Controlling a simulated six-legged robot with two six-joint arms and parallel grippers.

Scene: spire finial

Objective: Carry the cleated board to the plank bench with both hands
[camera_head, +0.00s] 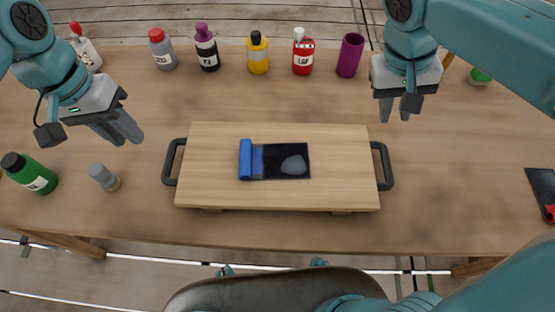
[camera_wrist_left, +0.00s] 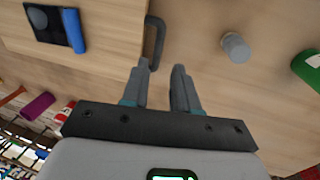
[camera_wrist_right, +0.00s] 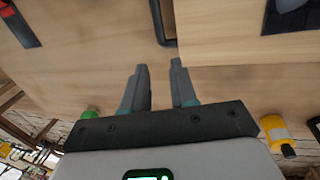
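The cleated board (camera_head: 220,145) is a pale wooden board lying on the wooden table, with a dark handle at each short end. Its left handle (camera_head: 172,162) and right handle (camera_head: 382,166) are both free. On it lie a dark mat (camera_head: 275,172) with a grey rounded piece and a blue roll (camera_head: 245,160). My left gripper (camera_head: 127,132) is open and empty, up and left of the left handle; the left wrist view shows that handle (camera_wrist_left: 153,42) just beyond its fingers. My right gripper (camera_head: 398,106) is open and empty, above the right handle, which the right wrist view also shows (camera_wrist_right: 163,22).
Several bottles, including a yellow one (camera_head: 257,53) and a red one (camera_head: 303,52), and a purple cup (camera_head: 349,55) line the table's back. A green bottle (camera_head: 30,173) and a small grey bottle (camera_head: 104,177) stand left of the board. A dark pad (camera_head: 543,190) lies far right.

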